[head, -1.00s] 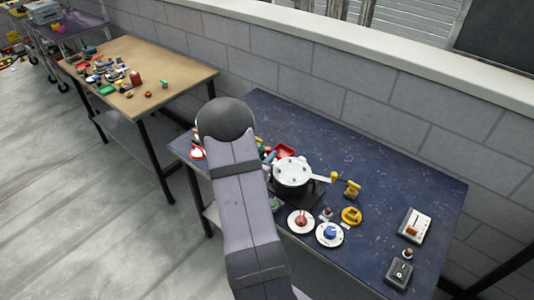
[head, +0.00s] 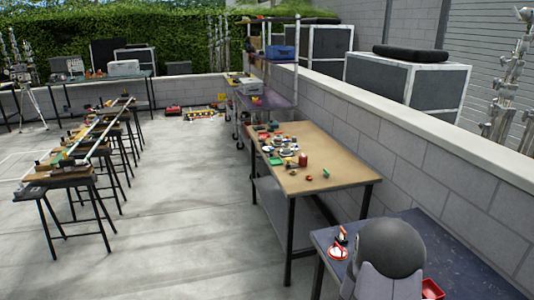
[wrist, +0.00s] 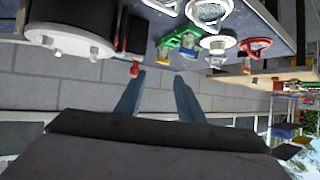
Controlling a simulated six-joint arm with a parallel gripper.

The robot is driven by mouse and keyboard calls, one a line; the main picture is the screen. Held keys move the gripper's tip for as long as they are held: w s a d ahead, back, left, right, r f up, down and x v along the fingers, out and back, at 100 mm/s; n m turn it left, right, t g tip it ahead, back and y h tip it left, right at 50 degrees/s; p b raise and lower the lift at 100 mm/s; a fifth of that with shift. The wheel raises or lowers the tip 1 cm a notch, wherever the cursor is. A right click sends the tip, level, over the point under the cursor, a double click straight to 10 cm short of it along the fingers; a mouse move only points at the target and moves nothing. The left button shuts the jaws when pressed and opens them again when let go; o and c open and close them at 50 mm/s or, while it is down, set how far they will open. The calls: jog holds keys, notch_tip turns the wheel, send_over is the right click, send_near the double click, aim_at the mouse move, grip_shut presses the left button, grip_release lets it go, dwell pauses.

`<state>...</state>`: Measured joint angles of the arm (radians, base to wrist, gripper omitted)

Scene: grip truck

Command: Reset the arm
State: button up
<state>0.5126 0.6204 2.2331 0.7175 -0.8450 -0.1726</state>
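My gripper (wrist: 160,76) shows in the wrist view, with its two blue-grey fingers apart and nothing between them. The wrist picture looks upside down, with the tabletop along its top edge. In the head view, only a rounded dark grey part of my arm (head: 392,248) shows at the bottom right, in front of the blue table (head: 445,240). The gripper itself is not visible there.
The blue table holds a red-and-white item (head: 338,252) and a red tray (head: 432,289). In the head view, a wooden-topped table (head: 335,165) with small items stands beyond it. A block wall (head: 420,165) runs along the right.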

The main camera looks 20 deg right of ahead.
jog(key=w+a+n+y, duration=0.2)
jog(key=a+n+y, duration=0.6)
jog(key=a, duration=1.7)
jog(key=s+a+r+n+g+y, duration=0.1)
jog(key=s+a+n+g, duration=0.1)
jog(key=s+a, duration=0.3)
jog(key=s+a+r+n+g+y, duration=0.1)
jog(key=s+a, duration=0.4)
jog(key=s, duration=0.8)
jog(key=n+g+y, duration=0.1)
jog(key=n+g, duration=0.1)
jog(key=shift+a+g, duration=0.25)
jog(key=shift+g, duration=0.05)
